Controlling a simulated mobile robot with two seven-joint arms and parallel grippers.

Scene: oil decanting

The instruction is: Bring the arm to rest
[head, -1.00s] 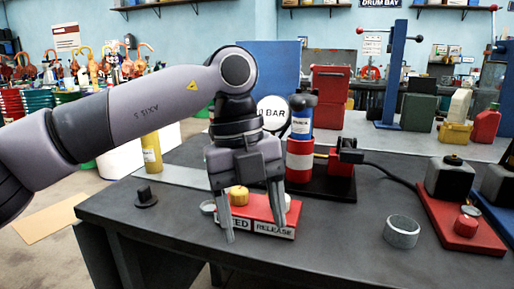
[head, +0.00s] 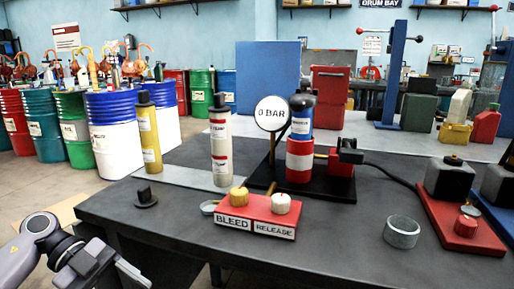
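My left arm is low at the left edge of the head view, off the bench. The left gripper (head: 122,276) is at the bottom left, cut off by the lower edge, and its fingers cannot be made out clearly. My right gripper is not in view. The red block (head: 262,207) on the bench carries a yellow knob (head: 239,195) over the BLEED label and a white knob (head: 281,203) over the RELEASE label. Behind it, a round gauge (head: 272,113) reads 0 BAR beside a blue and red cylinder (head: 300,160).
The dark bench (head: 330,245) has a clear front strip. A grey ring (head: 402,231) and a red base (head: 462,225) stand at the right. A white cylinder (head: 220,150) and a yellow cylinder (head: 150,135) stand at the left. Several drums (head: 115,130) stand behind on the floor.

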